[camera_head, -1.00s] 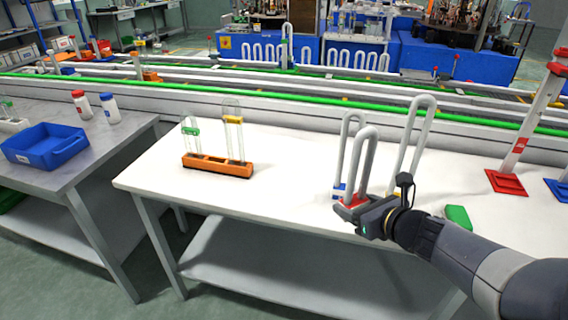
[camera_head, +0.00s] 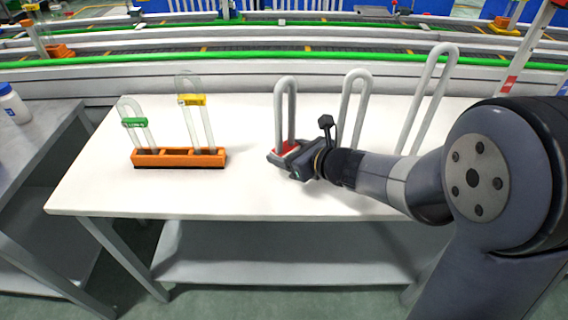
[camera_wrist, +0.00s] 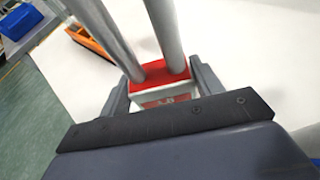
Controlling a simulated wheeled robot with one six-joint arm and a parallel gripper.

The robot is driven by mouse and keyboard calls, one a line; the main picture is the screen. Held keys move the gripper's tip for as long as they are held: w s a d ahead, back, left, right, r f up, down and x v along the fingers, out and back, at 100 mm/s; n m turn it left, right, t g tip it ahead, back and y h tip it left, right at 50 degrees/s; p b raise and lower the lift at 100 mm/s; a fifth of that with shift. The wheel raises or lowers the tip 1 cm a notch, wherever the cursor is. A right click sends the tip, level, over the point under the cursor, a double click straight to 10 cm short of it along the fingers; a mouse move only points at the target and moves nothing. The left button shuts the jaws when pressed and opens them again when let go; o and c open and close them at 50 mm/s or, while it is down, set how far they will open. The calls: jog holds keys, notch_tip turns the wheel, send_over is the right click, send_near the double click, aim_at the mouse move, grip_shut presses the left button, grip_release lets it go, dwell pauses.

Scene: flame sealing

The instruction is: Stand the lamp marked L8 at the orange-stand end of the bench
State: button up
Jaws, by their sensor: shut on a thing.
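My gripper (camera_head: 281,156) is shut on the red base of a U-shaped lamp with grey-white tubes (camera_head: 286,112). The lamp is upright, at about the middle of the white bench (camera_head: 240,203). In the wrist view, the jaws (camera_wrist: 160,88) sit on both sides of the red-topped base (camera_wrist: 152,82); the mark on its white face is not readable. I cannot tell whether the base touches the bench. The orange stand (camera_head: 178,158) is on the left part of the bench, left of my gripper, and shows at the upper left in the wrist view (camera_wrist: 88,40).
The orange stand holds two clear U-shaped tubes, one with a green band (camera_head: 134,122) and one with a yellow band (camera_head: 192,100). Two more grey-white lamps (camera_head: 356,95) (camera_head: 432,85) stand behind and right of my arm. The bench between stand and held lamp is clear.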

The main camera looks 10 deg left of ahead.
jog(key=shift+f+b, duration=0.6)
jog(key=shift+f, duration=1.4)
jog(key=shift+f, duration=0.1)
jog(key=o, duration=1.1)
jog(key=shift+c, duration=0.2)
jog(key=shift+s+d+r, duration=0.1)
jog(key=shift+d+r, duration=0.15)
jog(key=shift+r, duration=0.05)
jog(key=p+v, duration=0.1)
jog(key=v, duration=0.9)
jog(key=shift+s+d+r+p, duration=0.15)
jog(key=shift+d+p, duration=0.15)
jog(key=shift+p, duration=0.1)
jog(key=shift+s+d, duration=0.25)
jog(key=shift+d, duration=0.05)
